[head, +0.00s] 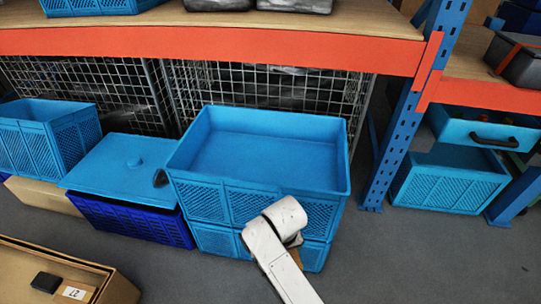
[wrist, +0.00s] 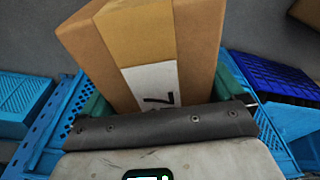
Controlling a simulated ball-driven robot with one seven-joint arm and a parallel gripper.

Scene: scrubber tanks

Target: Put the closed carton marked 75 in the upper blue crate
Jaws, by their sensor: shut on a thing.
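The upper blue crate (head: 260,150) sits on another blue crate (head: 215,240) in the middle of the head view. It is open at the top and looks empty inside. In the wrist view my gripper (wrist: 165,92) is shut on a closed brown carton (wrist: 95,45) with a tan tape strip. A white label on it shows a 7; the rest of the marking is hidden by the gripper. In the head view my white arm covers the gripper and nearly all of the carton, in front of the crate stack. Blue crate walls (wrist: 50,135) show beneath and beside the gripper.
A light blue lid (head: 115,165) covers a dark blue crate (head: 130,220) left of the stack. An orange shelf beam (head: 220,45) runs behind and above the stack; a blue post (head: 395,140) stands right.

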